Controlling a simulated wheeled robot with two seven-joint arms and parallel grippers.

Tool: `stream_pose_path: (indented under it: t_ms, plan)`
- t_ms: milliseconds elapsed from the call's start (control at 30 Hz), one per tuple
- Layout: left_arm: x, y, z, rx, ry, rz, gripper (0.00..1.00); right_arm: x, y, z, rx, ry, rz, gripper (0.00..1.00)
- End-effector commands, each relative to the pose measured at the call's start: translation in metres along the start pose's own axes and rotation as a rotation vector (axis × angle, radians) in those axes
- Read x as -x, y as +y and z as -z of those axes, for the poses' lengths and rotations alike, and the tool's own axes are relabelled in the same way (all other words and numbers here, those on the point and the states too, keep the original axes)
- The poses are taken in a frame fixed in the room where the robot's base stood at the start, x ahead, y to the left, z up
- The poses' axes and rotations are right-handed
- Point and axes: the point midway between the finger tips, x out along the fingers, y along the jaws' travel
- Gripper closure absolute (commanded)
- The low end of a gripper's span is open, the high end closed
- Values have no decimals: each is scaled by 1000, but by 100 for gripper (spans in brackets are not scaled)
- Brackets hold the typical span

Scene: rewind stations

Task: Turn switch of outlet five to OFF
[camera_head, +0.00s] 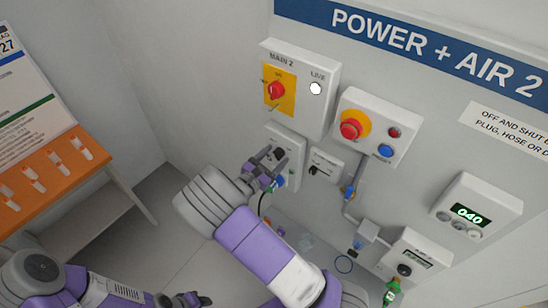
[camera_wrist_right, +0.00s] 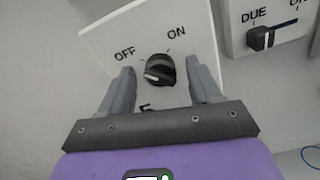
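The outlet five box (camera_head: 296,146) is a pale box low on the wall, below the MAIN 2 panel. Its switch is a black rotary knob (camera_wrist_right: 160,70) under the printed words OFF and ON, with part of a 5 below. The knob's white mark lies on its lower left side, pointing roughly left. My right gripper (camera_head: 269,165) is at the box. In the right wrist view its two fingers (camera_wrist_right: 162,68) stand open on either side of the knob, with visible gaps. My left gripper (camera_head: 190,299) shows only partly at the bottom edge; its opening is unclear.
The MAIN 2 box (camera_head: 325,75) with a red switch is above, and a box with a red button (camera_head: 350,130) is to its right. An orange shelf (camera_head: 40,180) stands at the left.

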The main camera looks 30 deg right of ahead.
Motion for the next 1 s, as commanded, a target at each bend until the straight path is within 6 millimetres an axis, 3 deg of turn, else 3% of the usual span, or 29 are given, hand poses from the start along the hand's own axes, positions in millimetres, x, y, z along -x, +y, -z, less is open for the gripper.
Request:
stream_pose_path:
  t_ms: [267, 500, 700, 1000]
  plan:
    - [-1, 0, 0, 0, 0, 0, 57, 8, 0, 0, -1, 1, -1, 37]
    - [-5, -2, 0, 0, 0, 0, 57, 48, 1, 1, -1, 1, -4, 37]
    - [-7, -3, 0, 0, 0, 0, 57, 72, 0, 0, -1, 0, -1, 37]
    - [-7, -3, 0, 0, 0, 0, 57, 76, 0, 0, 0, 0, 1, 37]
